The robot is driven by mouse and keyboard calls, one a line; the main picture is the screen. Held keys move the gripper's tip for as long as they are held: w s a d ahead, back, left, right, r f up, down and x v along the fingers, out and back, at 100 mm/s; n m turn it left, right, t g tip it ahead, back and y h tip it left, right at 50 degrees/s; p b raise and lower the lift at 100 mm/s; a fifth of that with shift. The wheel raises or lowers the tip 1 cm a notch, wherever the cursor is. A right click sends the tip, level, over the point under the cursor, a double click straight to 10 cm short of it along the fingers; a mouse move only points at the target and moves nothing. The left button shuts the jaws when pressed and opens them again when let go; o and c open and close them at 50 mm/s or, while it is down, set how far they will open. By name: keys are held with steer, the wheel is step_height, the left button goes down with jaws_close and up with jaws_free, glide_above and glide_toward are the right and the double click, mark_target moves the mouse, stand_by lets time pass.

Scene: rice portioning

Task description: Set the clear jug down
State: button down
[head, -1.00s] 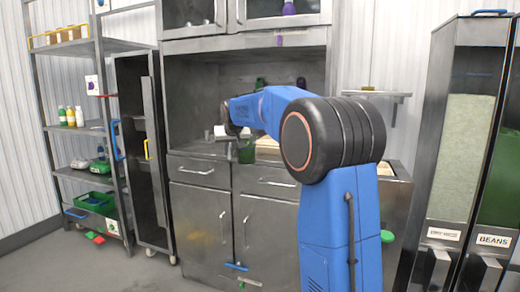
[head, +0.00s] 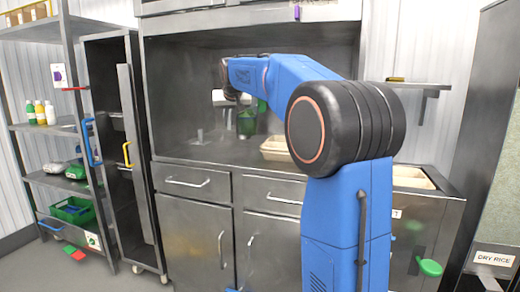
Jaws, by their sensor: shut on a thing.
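My gripper (head: 234,93) is inside the counter alcove, left of my blue arm, and small in the head view. It is shut on what looks like the clear jug (head: 229,117), a faint see-through shape just below it. My wrist hides part of it, and I cannot tell whether its base touches the counter. A dark green container (head: 247,124) stands close to its right.
The steel counter (head: 180,150) has a small clear vessel (head: 200,137) at left and a beige tray (head: 275,148) at right. A tall cabinet (head: 115,150) and a shelf rack (head: 45,129) stand left. A dry rice dispenser (head: 490,200) stands at right.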

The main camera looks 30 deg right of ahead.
step_height(320, 180, down, 5)
steer(key=shift+w+r, duration=0.1)
steer(key=shift+w, duration=0.05)
steer(key=shift+f, duration=2.55)
steer(key=c, duration=1.8)
jaws_free()
steer(key=shift+f, duration=0.1)
steer(key=v, duration=1.2)
steer(key=shift+d, duration=0.1)
